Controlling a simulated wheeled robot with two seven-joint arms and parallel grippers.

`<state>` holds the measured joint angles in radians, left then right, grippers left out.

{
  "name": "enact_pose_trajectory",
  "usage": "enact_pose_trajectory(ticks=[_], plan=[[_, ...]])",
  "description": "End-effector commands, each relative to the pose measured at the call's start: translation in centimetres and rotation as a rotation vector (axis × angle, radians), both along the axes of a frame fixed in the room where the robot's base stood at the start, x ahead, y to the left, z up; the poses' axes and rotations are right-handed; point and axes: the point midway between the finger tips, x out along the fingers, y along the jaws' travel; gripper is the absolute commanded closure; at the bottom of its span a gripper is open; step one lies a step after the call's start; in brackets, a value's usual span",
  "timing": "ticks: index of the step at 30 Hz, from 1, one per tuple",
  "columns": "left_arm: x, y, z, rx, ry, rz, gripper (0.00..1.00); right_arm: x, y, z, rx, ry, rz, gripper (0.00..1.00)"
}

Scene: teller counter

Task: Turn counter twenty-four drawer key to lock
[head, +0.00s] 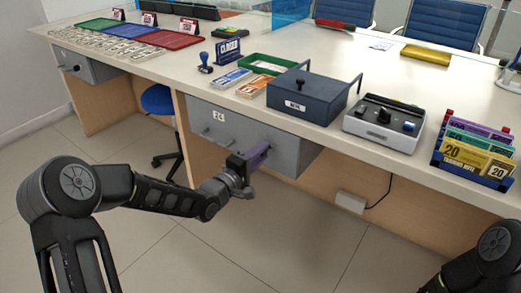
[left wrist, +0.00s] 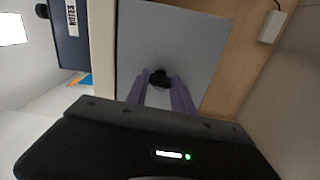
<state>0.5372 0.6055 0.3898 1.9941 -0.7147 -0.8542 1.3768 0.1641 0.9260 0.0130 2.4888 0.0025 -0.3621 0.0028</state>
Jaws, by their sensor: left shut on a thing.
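The counter twenty-four drawer (head: 230,132) is a grey box under the countertop, with a "24" label and a bar handle on its front. My left gripper (head: 268,148) is at the right part of the drawer front. In the left wrist view its purple fingers (left wrist: 164,88) are shut on the black drawer key (left wrist: 159,77), which stands against the grey drawer front (left wrist: 190,45). The fingers hide most of the key and the lock around it, so the key's angle is hard to tell. Part of my right arm shows at the lower right of the head view; its gripper is out of view.
A blue stool (head: 157,100) is left of the drawer. The floor before the drawer is clear.

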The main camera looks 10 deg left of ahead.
Motion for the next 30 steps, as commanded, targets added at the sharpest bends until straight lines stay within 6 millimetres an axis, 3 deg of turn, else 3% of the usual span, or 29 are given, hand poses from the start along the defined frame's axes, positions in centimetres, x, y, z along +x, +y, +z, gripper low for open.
enact_pose_trajectory(ticks=[19,20,27,30], plan=[[-0.01,-0.03,-0.05,-0.067,0.028,0.0,1.0,-0.17,0.16,0.47,0.002,0.003,0.003,0.64],[-0.01,-0.03,-0.05,-0.067,0.028,0.0,0.69,-0.17,0.16,0.47,0.002,0.003,0.003,0.64],[-0.01,-0.03,-0.03,-0.067,0.027,0.0,0.5,-0.16,0.14,0.47,0.002,0.003,0.003,0.64],[-0.01,-0.02,-0.03,-0.066,0.026,0.0,0.49,-0.15,0.14,0.47,0.002,0.003,0.003,0.64]])
